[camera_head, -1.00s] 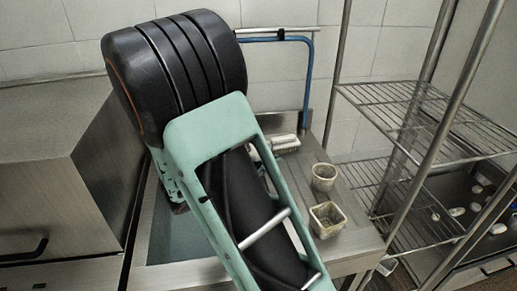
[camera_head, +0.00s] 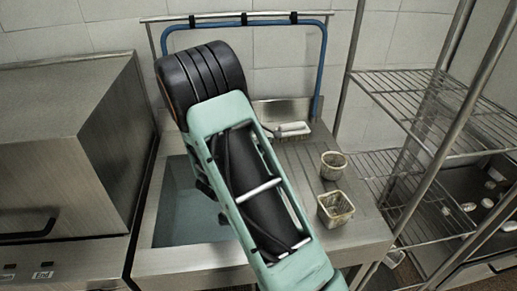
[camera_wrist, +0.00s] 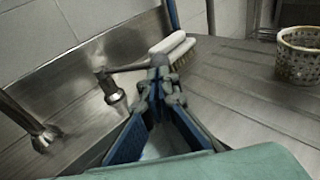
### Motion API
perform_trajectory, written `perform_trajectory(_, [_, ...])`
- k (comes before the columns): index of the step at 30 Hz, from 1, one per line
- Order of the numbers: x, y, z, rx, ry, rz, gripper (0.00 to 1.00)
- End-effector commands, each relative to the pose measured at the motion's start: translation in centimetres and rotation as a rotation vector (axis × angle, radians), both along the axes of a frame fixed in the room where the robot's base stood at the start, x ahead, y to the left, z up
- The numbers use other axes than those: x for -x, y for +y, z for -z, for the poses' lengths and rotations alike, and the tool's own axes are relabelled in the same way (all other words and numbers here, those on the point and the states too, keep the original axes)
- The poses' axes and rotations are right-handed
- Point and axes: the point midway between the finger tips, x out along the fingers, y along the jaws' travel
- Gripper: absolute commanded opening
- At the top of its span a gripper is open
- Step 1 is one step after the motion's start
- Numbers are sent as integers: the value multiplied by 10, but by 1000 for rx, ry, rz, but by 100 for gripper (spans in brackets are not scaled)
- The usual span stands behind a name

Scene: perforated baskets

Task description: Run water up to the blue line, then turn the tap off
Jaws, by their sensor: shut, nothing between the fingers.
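The steel sink (camera_head: 148,228) holds a bluish-grey basin area at the left of my arm; I cannot tell the water level. No blue fill line can be made out. In the wrist view a metal tap fitting (camera_wrist: 110,92) with a lever stands by the back wall. Its lever reaches right toward my gripper (camera_wrist: 160,72), which is shut and empty. The fingertips are at or very near the lever's end; contact is unclear. Another metal fitting (camera_wrist: 44,136) stands at the left. My arm hides the gripper and tap in the head view.
A wire shelf rack (camera_head: 420,100) stands right; a steel appliance (camera_head: 60,150) stands left.

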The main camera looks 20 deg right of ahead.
Motion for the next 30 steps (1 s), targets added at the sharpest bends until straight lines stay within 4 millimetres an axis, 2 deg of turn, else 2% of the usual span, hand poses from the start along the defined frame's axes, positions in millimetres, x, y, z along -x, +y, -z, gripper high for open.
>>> perform_trajectory(6, [-15,-20,5,0,0,2,0])
perform_trajectory(20, [-19,-24,6,0,0,0,0])
perform_trajectory(30, [-32,-66,9,0,-1,1,0])
